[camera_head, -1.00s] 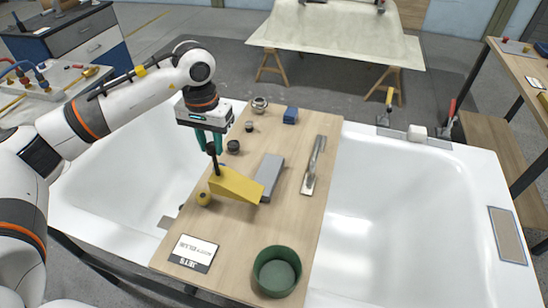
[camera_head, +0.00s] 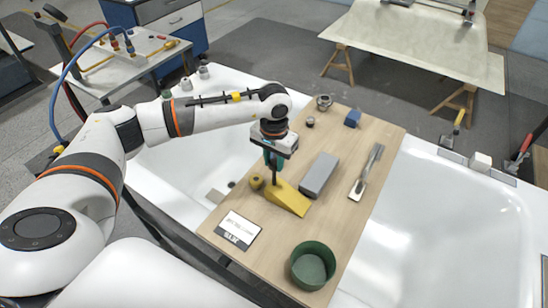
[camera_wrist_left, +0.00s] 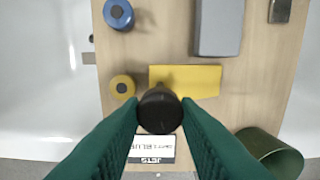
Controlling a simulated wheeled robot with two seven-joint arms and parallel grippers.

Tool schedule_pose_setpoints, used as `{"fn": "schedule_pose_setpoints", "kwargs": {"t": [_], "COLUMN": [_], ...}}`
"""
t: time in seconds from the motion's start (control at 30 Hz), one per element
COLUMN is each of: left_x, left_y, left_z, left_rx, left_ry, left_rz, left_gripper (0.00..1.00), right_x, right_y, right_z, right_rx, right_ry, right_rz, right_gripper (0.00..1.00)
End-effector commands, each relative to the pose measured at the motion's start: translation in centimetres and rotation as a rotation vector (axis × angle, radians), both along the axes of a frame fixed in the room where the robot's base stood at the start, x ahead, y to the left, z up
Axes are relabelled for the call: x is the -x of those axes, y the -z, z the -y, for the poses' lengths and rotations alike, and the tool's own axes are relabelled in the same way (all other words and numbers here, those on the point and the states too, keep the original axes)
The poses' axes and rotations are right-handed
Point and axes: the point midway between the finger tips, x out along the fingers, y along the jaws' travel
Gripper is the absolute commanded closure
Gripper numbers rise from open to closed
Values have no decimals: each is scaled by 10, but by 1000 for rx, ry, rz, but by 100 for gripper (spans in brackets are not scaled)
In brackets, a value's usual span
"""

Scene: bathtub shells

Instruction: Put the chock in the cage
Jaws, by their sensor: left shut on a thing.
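The chock (camera_head: 289,200) is a yellow wedge with an upright dark handle, low over the wooden board (camera_head: 340,232). My left gripper (camera_head: 273,163) has its green fingers shut on the handle. In the left wrist view the fingertips (camera_wrist_left: 160,112) close on the round dark handle top, and the yellow chock (camera_wrist_left: 200,82) shows behind it. I cannot tell whether the chock touches the board. No cage can be made out in these views. My right gripper is not in view.
Close to the chock are a grey block (camera_head: 320,174), a yellow round piece (camera_head: 256,182) and a white card (camera_head: 238,230).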

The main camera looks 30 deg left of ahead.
Motion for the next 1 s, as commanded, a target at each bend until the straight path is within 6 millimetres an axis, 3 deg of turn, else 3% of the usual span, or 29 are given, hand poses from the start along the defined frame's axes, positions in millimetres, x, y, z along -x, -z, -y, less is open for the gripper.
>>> {"fn": "schedule_pose_setpoints", "kwargs": {"t": [0.17, 0.2, 0.3, 0.7, 1.0], "left_x": [0, 0, 0, -1, -1], "left_y": [3, 2, 2, -5, -63], "left_z": [0, 0, 0, 0, 0], "left_rx": [1, 0, 0, 1, 1], "left_ry": [0, 0, 0, 0, 0], "left_rz": [1, 0, 0, 2, 7], "left_gripper": [94, 65, 50, 50, 50], "right_x": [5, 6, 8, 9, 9], "right_y": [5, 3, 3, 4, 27], "right_z": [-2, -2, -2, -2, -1], "right_rx": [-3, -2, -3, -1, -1], "right_ry": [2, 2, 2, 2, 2], "right_rz": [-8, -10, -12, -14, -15], "right_gripper": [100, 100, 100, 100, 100]}}
